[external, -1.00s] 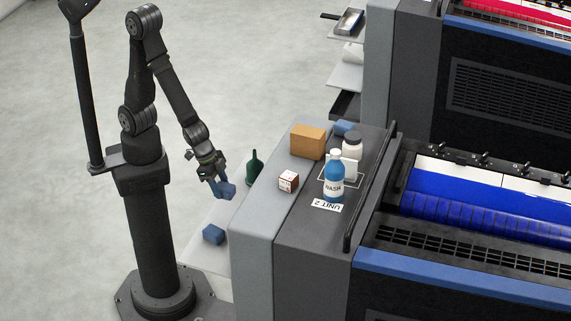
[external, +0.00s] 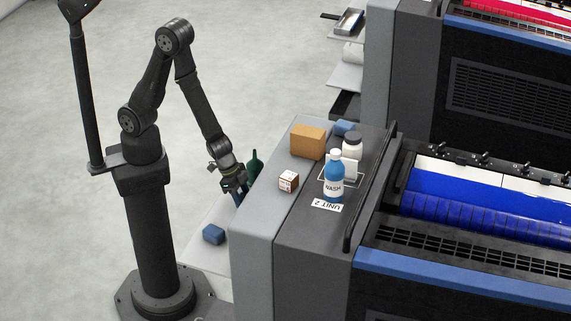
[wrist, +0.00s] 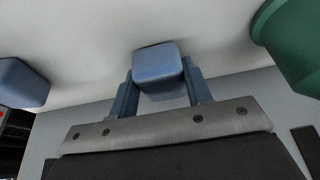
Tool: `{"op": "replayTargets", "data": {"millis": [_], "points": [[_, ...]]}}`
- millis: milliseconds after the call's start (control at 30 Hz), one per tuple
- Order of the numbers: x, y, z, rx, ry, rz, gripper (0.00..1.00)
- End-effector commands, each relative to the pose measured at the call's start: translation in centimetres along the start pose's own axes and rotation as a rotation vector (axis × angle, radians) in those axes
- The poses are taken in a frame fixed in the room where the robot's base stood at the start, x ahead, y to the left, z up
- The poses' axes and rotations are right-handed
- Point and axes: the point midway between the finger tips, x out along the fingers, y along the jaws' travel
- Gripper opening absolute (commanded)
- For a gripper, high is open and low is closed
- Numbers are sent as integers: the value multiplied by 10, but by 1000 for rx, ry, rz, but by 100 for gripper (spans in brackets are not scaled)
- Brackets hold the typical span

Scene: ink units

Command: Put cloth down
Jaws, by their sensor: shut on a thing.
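My gripper (external: 240,196) points down over the white side shelf (external: 205,252), just left of the grey machine housing. In the wrist view its two blue fingers (wrist: 160,90) are shut on a blue folded cloth (wrist: 158,62). In the external view the held cloth is mostly hidden by the fingers and the housing edge. I cannot tell whether it touches the shelf. A second blue cloth (external: 213,234) lies on the shelf nearer the camera; a blue block, seemingly this one, shows at the left of the wrist view (wrist: 22,82).
A green bottle (external: 254,164) stands close behind my gripper; green also fills the wrist view's upper right (wrist: 290,42). On the housing are a brown box (external: 308,141), a small carton (external: 288,181), a blue wash bottle (external: 334,178), a white jar (external: 352,146) and another blue cloth (external: 345,127).

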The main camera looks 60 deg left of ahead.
Motion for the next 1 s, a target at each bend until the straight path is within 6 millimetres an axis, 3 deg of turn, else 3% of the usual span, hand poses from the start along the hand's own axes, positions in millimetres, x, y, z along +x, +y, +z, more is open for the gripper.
{"op": "replayTargets", "data": {"millis": [467, 500, 600, 1000], "points": [[6, 0, 2, 2, -1, 0, 23], [6, 0, 2, 0, -1, 0, 49], [5, 0, 2, -1, 0, 0, 66], [4, 0, 2, 1, 0, 0, 66]]}}
